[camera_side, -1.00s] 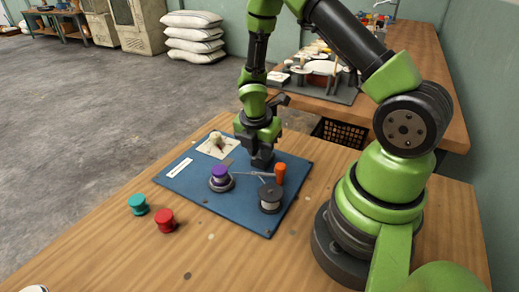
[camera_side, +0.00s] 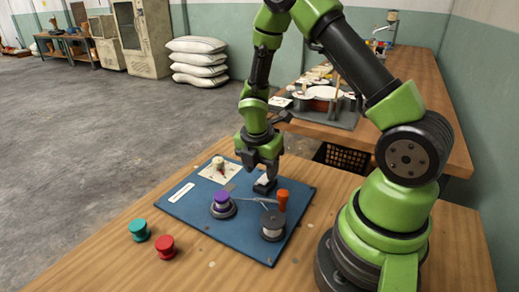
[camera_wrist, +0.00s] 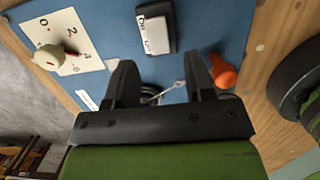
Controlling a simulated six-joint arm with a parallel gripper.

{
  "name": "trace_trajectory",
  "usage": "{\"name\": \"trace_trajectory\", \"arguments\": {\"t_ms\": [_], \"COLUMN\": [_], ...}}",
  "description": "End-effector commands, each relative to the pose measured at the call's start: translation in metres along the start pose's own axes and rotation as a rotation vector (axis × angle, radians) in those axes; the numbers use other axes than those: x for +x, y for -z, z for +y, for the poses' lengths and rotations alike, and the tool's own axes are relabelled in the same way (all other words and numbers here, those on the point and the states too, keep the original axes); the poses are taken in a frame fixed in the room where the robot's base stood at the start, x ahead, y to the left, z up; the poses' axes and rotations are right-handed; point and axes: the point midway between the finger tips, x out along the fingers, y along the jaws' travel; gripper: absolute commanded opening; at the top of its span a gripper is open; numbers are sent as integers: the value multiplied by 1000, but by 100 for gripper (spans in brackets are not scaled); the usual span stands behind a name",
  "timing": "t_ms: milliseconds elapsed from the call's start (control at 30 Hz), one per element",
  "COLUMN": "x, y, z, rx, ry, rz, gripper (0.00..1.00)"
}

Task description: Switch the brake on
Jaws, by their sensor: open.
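A rocker switch (camera_side: 264,186) with a white face and dark frame is on the blue board (camera_side: 185,208). In the wrist view the switch (camera_wrist: 155,29) shows dark lettering, too small to read surely; I cannot tell which side is pressed. My gripper (camera_side: 261,170) is open and empty just above the switch, apart from it. In the wrist view its fingers (camera_wrist: 158,62) point towards the switch. An orange handle (camera_side: 283,199) stands upright on the board, right of the switch; it also shows beyond the right finger (camera_wrist: 224,75). No part is clearly labelled as a brake.
A cream dial knob (camera_side: 218,163) sits on a numbered plate. Teal (camera_side: 139,230) and red (camera_side: 164,246) spools stand on the bare wood at left.

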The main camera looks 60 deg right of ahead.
Motion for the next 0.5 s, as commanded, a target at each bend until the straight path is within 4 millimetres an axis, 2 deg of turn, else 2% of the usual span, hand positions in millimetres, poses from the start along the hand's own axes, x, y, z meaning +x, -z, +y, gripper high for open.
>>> {"name": "trace_trajectory", "arguments": {"t_ms": [33,200,333,500], "x": [-12,-44,-61,-72], "y": [-1,0,0,0], "z": [2,1,1,0], "rx": [3,2,1,1], "ry": [-7,-6,-4,0], "rz": [-4,-3,-2,0], "gripper": [49,49,49,49]}}
